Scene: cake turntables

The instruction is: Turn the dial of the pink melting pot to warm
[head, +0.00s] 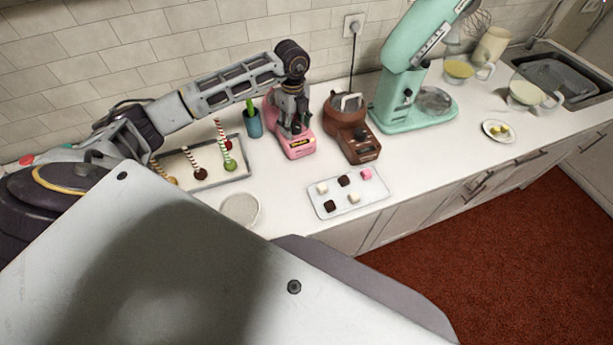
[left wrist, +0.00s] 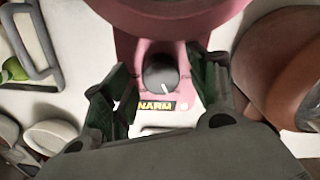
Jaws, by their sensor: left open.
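The pink melting pot (head: 299,148) stands on the white counter, partly hidden behind my left gripper in the head view. In the left wrist view its pink base (left wrist: 133,48) carries a dark round dial (left wrist: 160,73), with a light pointer mark towards its lower side. A yellow-lettered label (left wrist: 155,105) reading like "WARM" sits just below the dial, its first letter partly hidden. My left gripper (head: 292,128) points down over the pot's front. In the left wrist view its open green-padded fingers (left wrist: 158,88) stand on either side of the dial, with visible gaps.
A brown melting pot (head: 361,149) stands close on the right, with a mint stand mixer (head: 385,114) beyond it. A blue-green cup (head: 254,126) and a tray of cake pops (head: 215,180) are left. A sweets tray (head: 347,204) lies in front.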

